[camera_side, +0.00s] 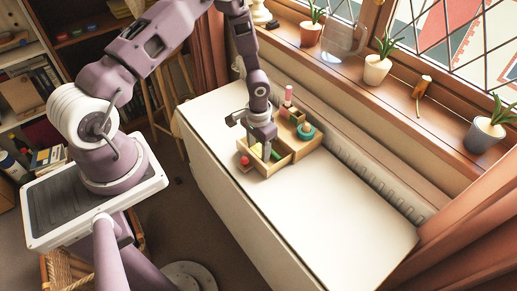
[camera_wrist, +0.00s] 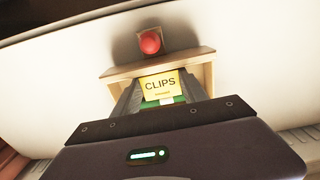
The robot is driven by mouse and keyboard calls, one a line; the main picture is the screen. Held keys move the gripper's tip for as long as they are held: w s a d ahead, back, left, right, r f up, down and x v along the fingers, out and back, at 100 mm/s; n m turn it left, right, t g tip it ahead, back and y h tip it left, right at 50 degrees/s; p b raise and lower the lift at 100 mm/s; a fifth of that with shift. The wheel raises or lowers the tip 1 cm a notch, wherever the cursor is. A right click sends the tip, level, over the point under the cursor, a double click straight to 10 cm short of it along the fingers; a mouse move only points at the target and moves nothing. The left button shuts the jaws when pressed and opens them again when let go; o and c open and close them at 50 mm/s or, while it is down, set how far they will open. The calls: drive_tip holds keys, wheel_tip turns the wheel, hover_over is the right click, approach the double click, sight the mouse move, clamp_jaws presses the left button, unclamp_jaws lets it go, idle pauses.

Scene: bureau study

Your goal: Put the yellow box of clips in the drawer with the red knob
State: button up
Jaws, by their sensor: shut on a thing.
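The yellow box of clips (camera_wrist: 160,84), labelled CLIPS, is between my gripper's fingers in the wrist view. My gripper (camera_side: 266,155) is shut on it and points down over the open wooden drawer (camera_side: 275,167). The drawer's red knob (camera_side: 244,161) is on its front, and the knob also shows in the wrist view (camera_wrist: 150,42), just beyond the drawer front (camera_wrist: 135,70). Something green (camera_wrist: 166,101) shows below the box. I cannot tell whether the box touches the drawer floor. In the side view the fingers mostly hide the box.
The white desk top (camera_side: 340,215) is clear at the front right. Potted plants (camera_side: 376,68) stand on the window sill.

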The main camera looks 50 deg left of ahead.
drive_tip(key=shift+f, duration=0.1)
drive_tip(key=o, duration=1.2)
wheel_tip(320, 180, up, 16)
wheel_tip(320, 180, up, 12)
drive_tip(key=t+y, duration=0.2)
hover_over(258, 151)
drive_tip(key=s, duration=0.4)
drive_tip(key=s+d+r+t, duration=0.1)
drive_tip(key=s+d+r, duration=0.1)
drive_tip(key=s+r, duration=0.2)
drive_tip(key=s+d+r+t+h, duration=0.1)
drive_tip(key=s+d+r, duration=0.1)
drive_tip(key=s, duration=0.5)
drive_tip(key=s+d+r+t+h, duration=0.1)
drive_tip(key=s+d+r, duration=0.2)
drive_tip(key=s+r, duration=0.2)
drive_tip(key=shift+s+d+r+m+t, duration=0.1)
drive_tip(key=shift+s+r+m+t, duration=0.25)
drive_tip(key=shift+s, duration=0.3)
